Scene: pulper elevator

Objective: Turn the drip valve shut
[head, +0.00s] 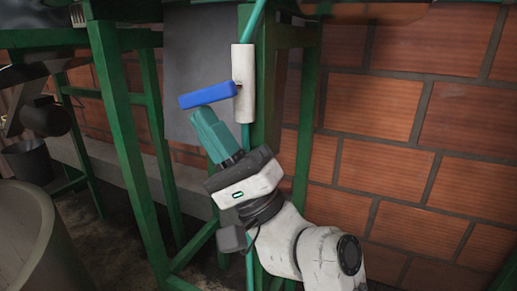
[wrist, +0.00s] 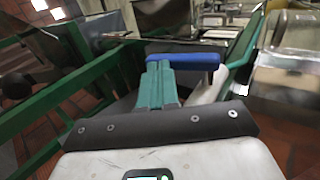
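The drip valve has a pale cylindrical body (head: 243,85) on a thin green upright line. Its blue lever handle (head: 203,95) sticks out to the left, roughly level and across the line. The handle also shows in the wrist view (wrist: 195,61), crossing at the fingertips. My gripper (head: 204,114) comes up from below right, its teal fingers together. In the wrist view, the fingertips (wrist: 159,66) meet the handle's near side close to its free end. They look to be touching it, not around it; a small gap cannot be ruled out.
A green metal frame (head: 128,150) stands left of the valve, with a grey panel (head: 190,65) behind. A brick wall (head: 400,150) is at right. A dark bucket (head: 28,160) and a large round container (head: 35,240) are at left.

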